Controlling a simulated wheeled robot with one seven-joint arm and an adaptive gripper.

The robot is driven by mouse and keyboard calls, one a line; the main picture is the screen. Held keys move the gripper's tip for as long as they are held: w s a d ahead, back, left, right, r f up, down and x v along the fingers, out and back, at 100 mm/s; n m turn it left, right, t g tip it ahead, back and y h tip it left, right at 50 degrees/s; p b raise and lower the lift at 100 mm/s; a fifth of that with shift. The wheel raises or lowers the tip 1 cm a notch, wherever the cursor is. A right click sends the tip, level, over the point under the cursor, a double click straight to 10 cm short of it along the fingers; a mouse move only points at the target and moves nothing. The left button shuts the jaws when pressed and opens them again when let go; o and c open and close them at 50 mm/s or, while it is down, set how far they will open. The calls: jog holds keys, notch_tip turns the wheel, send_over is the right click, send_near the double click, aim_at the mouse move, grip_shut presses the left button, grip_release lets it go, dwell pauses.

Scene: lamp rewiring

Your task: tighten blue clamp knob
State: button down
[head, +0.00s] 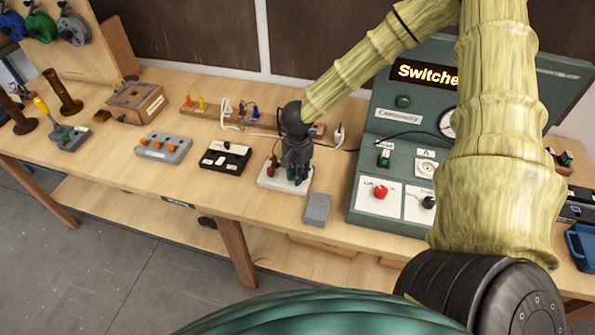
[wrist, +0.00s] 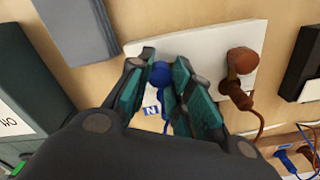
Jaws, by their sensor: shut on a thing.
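The blue clamp knob (wrist: 161,72) sits on a white board (wrist: 202,45), between my gripper's teal fingers in the wrist view. My gripper (wrist: 162,80) is shut on the blue knob. A blue wire and a small label marked N (wrist: 151,109) show just below the knob. A brown clamp knob (wrist: 242,61) with a brown wire stands to the right on the same board. In the head view my gripper (head: 297,178) points down over the white board (head: 272,179) and hides the blue knob.
A grey block (head: 318,209) lies right of the board. A green control panel (head: 400,130) stands farther right. A black box with a white top (head: 225,157) is to the left, and a strip with plugs and wires (head: 205,113) runs behind.

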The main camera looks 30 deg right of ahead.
dwell(0.3)
jog(key=c, duration=1.3)
grip_release()
jog(key=shift+o, duration=0.2)
notch_tip(320, 180, up, 12)
jog(key=shift+d, duration=0.1)
